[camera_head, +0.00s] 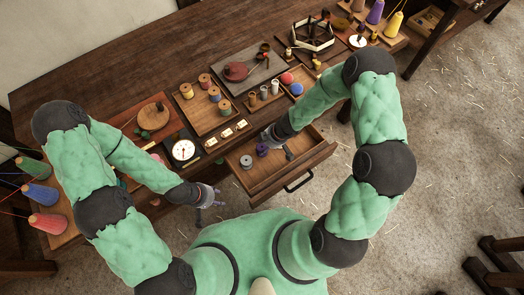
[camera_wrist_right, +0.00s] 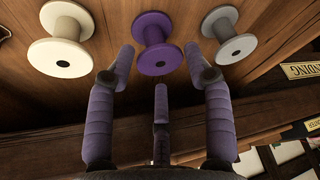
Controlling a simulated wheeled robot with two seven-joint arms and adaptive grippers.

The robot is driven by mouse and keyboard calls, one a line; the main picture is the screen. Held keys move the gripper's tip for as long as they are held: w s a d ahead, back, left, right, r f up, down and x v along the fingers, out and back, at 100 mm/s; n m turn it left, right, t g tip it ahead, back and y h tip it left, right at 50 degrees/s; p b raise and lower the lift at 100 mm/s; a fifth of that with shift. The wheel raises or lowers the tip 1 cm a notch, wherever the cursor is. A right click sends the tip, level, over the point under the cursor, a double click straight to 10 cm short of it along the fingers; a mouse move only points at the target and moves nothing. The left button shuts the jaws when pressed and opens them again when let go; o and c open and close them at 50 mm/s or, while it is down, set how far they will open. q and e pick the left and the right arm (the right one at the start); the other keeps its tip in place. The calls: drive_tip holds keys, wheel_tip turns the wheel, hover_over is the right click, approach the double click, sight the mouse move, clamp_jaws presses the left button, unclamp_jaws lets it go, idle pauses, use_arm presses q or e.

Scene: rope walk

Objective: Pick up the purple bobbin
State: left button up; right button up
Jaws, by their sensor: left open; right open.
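The purple bobbin (camera_head: 262,149) lies in the open wooden drawer (camera_head: 268,186). In the right wrist view the purple bobbin (camera_wrist_right: 152,60) is between a cream bobbin (camera_wrist_right: 62,54) and a grey bobbin (camera_wrist_right: 216,24). My right gripper (camera_head: 272,140) reaches into the drawer beside it. In the wrist view the right gripper's fingers (camera_wrist_right: 158,70) are spread and empty, with the purple bobbin just beyond their tips, apart from them as far as I can tell. My left gripper (camera_head: 210,196) is open and empty in front of the bench.
The drawer handle (camera_head: 299,182) sticks out at the front. Spools on a board (camera_head: 199,116), a white dial (camera_head: 183,150) and a tray with red and blue balls (camera_head: 293,84) are on the bench behind. Thread cones (camera_head: 43,194) stand at the left.

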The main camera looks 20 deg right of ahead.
drive_tip(key=shift+x, duration=0.85)
drive_tip(key=c, duration=0.7)
drive_tip(key=shift+o, duration=0.2)
drive_tip(key=shift+s+d+r, duration=0.1)
drive_tip(key=shift+r, duration=0.05)
